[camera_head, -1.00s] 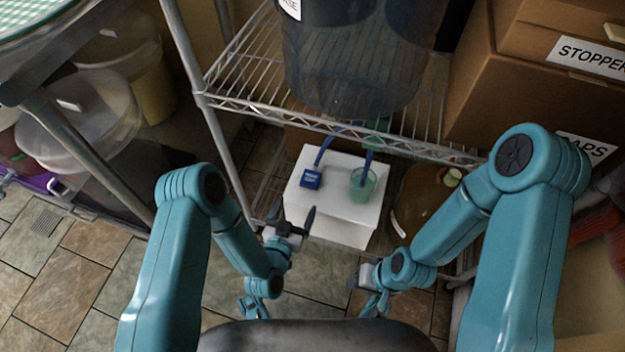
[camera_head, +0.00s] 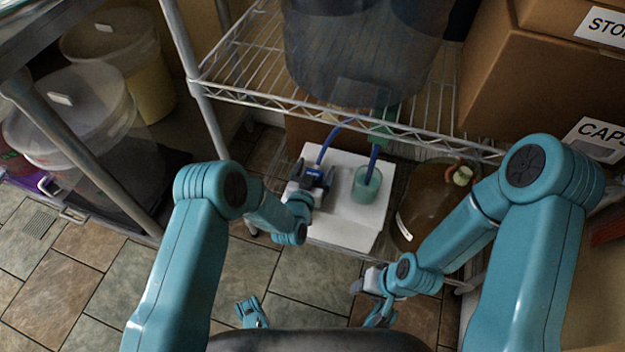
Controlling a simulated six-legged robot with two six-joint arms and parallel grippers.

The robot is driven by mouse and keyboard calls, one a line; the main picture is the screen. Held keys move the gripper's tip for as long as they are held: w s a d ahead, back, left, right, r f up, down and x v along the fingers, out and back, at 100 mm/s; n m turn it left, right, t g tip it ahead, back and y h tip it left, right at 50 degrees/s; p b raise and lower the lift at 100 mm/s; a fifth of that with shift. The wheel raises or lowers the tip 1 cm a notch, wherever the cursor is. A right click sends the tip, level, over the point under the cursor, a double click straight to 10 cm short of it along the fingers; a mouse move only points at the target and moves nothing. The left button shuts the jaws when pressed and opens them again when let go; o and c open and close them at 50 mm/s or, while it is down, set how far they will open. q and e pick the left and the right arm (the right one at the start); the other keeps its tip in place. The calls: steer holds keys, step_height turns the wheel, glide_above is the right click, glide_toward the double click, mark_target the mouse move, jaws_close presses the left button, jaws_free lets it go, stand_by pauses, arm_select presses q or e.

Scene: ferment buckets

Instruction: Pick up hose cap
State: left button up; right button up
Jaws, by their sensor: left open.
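The hose cap (camera_head: 314,172) is a small blue block on the left part of a white box top (camera_head: 345,208). A blue hose (camera_head: 327,145) rises behind it. My left gripper (camera_head: 317,181) is at the cap, with its dark fingers open on either side of it. The gripper hides part of the cap, and I cannot tell whether the fingers touch it. My right arm reaches in from the right, and its gripper (camera_head: 372,283) is low, in front of the box and away from the cap. Its jaw state is unclear.
A green translucent cup (camera_head: 367,184) with a blue tube stands on the box to the right of the cap. A wire shelf (camera_head: 240,92) with a large dark bucket (camera_head: 360,50) overhangs the back. A brown jug (camera_head: 425,205) stands to the right.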

arm_select(q)
steer(key=c, duration=1.1)
steer(key=shift+o, duration=0.2)
steer(key=shift+r, duration=0.1)
